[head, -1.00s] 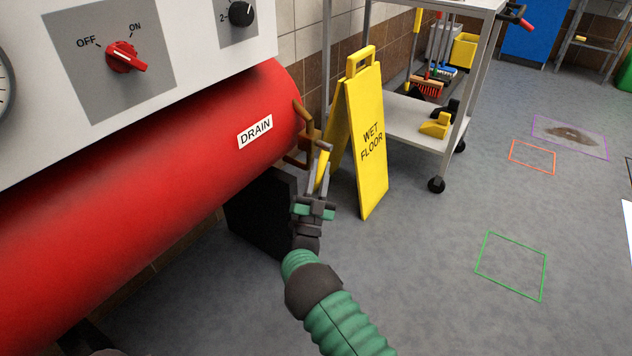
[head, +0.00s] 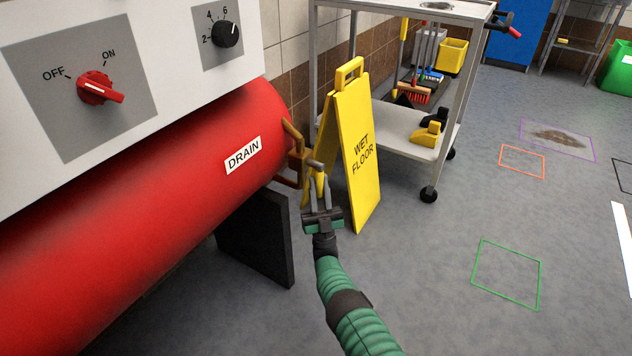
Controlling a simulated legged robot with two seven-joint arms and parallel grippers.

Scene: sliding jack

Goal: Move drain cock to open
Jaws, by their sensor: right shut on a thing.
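The red tank (head: 150,205) with the white DRAIN label (head: 243,155) fills the left of the head view. The brass drain cock (head: 296,160) sticks out of the tank's right end. My left gripper is not in view.
A yellow WET FLOOR sign (head: 357,150) stands just right of my right gripper. Behind it is a grey wheeled cart (head: 395,128). A dark panel (head: 258,240) stands under the tank. The floor (head: 420,270) to the right is clear.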

